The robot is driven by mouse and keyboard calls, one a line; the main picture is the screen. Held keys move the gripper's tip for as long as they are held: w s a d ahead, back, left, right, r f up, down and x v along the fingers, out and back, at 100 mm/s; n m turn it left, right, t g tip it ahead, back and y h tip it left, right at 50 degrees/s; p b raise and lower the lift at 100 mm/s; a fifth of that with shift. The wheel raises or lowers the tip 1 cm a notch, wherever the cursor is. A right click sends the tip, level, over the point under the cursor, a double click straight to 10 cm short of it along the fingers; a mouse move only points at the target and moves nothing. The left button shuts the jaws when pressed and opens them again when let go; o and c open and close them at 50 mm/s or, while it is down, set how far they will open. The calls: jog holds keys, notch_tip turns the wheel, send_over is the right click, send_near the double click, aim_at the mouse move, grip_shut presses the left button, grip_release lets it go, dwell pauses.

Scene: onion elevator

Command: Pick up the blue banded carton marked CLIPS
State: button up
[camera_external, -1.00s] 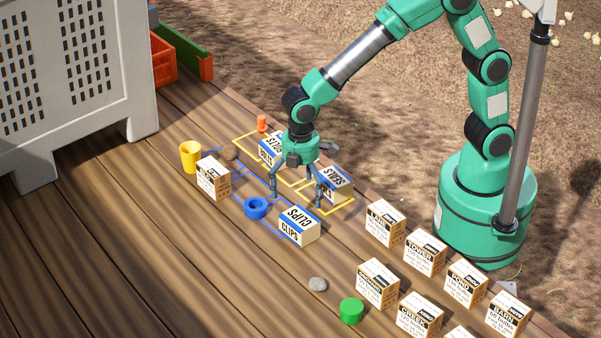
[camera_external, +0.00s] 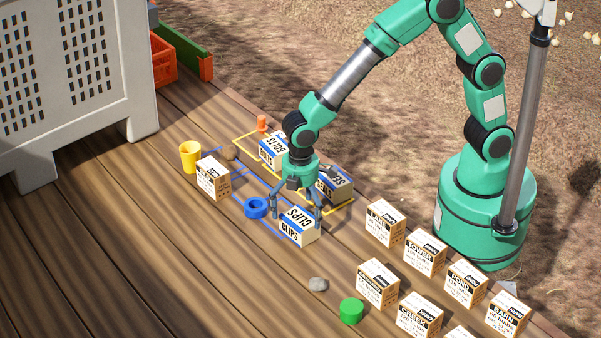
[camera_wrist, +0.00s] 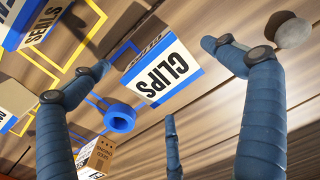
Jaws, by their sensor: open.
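The blue banded carton marked CLIPS (camera_external: 297,228) stands upright on the wooden deck, by the blue outlined area. In the wrist view the CLIPS carton (camera_wrist: 163,72) shows its lettered top between my spread fingers. My gripper (camera_external: 297,213) is open and empty, pointing down just above and around the carton's far part. In the external view its fingers partly cover the carton. I cannot tell whether any finger touches it. In the wrist view my gripper (camera_wrist: 165,95) shows several blue-grey fingers apart from each other.
The SEALS carton (camera_external: 335,185) and BOLTS carton (camera_external: 273,149) stand close behind. A blue ring (camera_external: 256,208) lies left of the CLIPS carton. A grey stone (camera_external: 318,284) and green cylinder (camera_external: 351,311) lie nearer.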

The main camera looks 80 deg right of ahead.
aim_at(299, 218)
jog(key=shift+a+f, duration=0.1)
jog(key=shift+f, duration=2.5)
jog(key=shift+c, duration=0.5)
jog(key=shift+w, duration=0.1)
jog(key=c, duration=1.7)
jog(key=shift+o, duration=0.2)
jog(key=shift+r, duration=0.2)
notch_tip(299, 218, up, 10)
jog(key=shift+f, duration=0.15)
